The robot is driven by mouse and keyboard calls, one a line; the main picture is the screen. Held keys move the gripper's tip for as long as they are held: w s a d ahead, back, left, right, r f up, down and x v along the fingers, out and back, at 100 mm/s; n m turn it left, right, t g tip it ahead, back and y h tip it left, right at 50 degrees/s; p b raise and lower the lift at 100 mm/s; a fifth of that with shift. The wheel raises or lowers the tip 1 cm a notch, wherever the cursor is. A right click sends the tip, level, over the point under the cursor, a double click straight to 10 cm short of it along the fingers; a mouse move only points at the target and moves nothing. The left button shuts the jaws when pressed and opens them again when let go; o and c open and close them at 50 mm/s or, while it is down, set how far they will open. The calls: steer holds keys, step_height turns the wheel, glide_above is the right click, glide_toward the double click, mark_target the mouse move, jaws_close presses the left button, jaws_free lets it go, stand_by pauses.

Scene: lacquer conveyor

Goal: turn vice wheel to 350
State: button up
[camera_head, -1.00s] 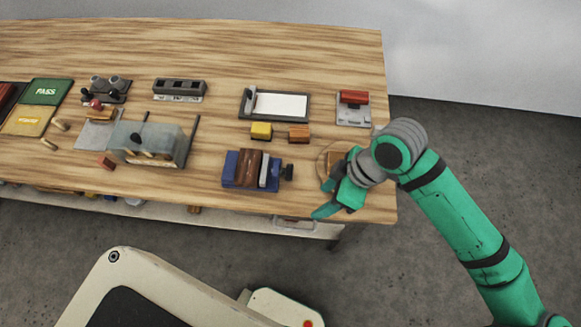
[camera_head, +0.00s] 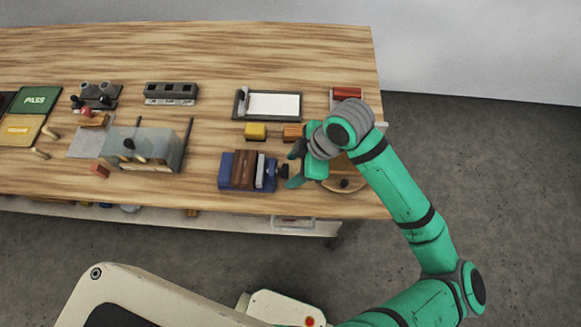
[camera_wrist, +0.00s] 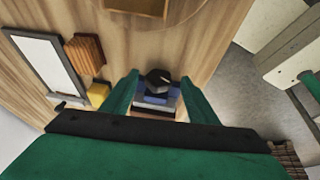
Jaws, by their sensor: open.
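The vice (camera_head: 239,182) is blue with a brown block and a grey plate in its jaws. It stands near the front edge of the bench. Its dark wheel (camera_head: 283,171) sticks out on the right side. My gripper (camera_head: 293,168) is open just right of the wheel, fingers pointing left toward it. In the wrist view the dark wheel (camera_wrist: 158,77) shows between the two green fingers, with the blue vice body (camera_wrist: 157,97) behind it. I cannot tell whether either finger touches the wheel. No mark or number on the wheel is readable.
A yellow block (camera_head: 255,131) and an orange-brown block (camera_head: 292,131) lie behind the vice. A framed white panel (camera_head: 274,105) is farther back. A round wooden disc (camera_head: 345,184) sits under my arm at right. A clear-walled box (camera_head: 140,150) stands left.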

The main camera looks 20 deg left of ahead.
steer(key=shift+x, duration=0.85)
steer(key=shift+c, duration=0.4)
steer(key=c, duration=1)
steer(key=shift+o, duration=0.2)
steer(key=shift+a, duration=0.15)
steer(key=shift+w, duration=0.2)
steer(key=g, duration=0.3)
steer(key=m+g+h, duration=0.1)
steer(key=shift+w, duration=0.3)
steer(key=shift+g+h, duration=0.3)
steer(key=shift+g, duration=0.5)
